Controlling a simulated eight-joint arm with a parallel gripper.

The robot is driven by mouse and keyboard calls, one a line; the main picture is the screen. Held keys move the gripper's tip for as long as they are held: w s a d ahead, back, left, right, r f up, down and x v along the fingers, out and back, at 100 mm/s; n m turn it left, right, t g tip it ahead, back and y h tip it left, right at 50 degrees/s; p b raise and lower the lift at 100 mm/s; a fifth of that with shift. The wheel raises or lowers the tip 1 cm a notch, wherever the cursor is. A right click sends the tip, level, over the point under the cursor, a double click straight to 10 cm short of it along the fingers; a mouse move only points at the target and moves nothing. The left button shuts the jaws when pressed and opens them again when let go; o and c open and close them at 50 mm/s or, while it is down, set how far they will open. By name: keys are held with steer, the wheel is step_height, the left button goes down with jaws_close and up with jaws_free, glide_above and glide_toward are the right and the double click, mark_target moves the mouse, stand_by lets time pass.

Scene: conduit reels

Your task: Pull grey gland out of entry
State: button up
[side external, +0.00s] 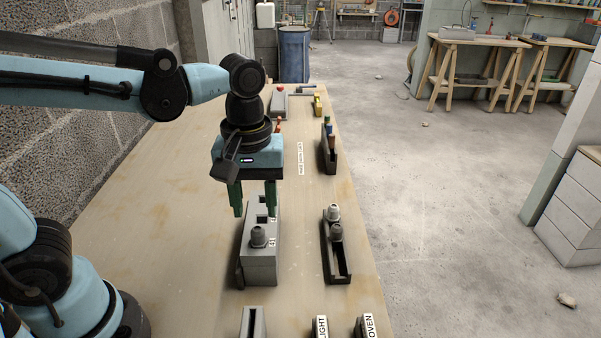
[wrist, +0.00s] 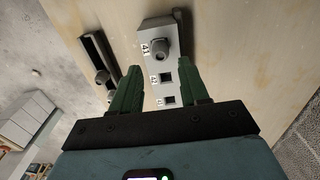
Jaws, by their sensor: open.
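A grey gland (side external: 258,236) sits upright in the front entry of a light grey block (side external: 262,268) on the bench. In the wrist view the gland (wrist: 158,47) is in the entry beside the label 41, and the block (wrist: 150,24) has two empty square entries. My gripper (side external: 254,212) points down with its green fingers apart, above the rear part of the block and behind the gland. In the wrist view the gripper (wrist: 157,70) is open and empty, with the gland beyond the fingertips.
A dark tray (side external: 341,278) to the right holds two more grey glands (side external: 335,222). A rack with coloured-handled tools (side external: 329,150) stands farther back. Blocks labelled LIGHT (side external: 320,327) and OVEN (side external: 367,327) stand at the front. The bench left of the block is clear.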

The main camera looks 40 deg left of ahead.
mark_target(258, 229)
steer(key=shift+f, duration=2.75)
jaws_close()
steer(key=shift+r, duration=1.05)
steer(key=shift+r, duration=1.05)
steer(key=shift+r, duration=0.2)
steer(key=shift+r, duration=1.2)
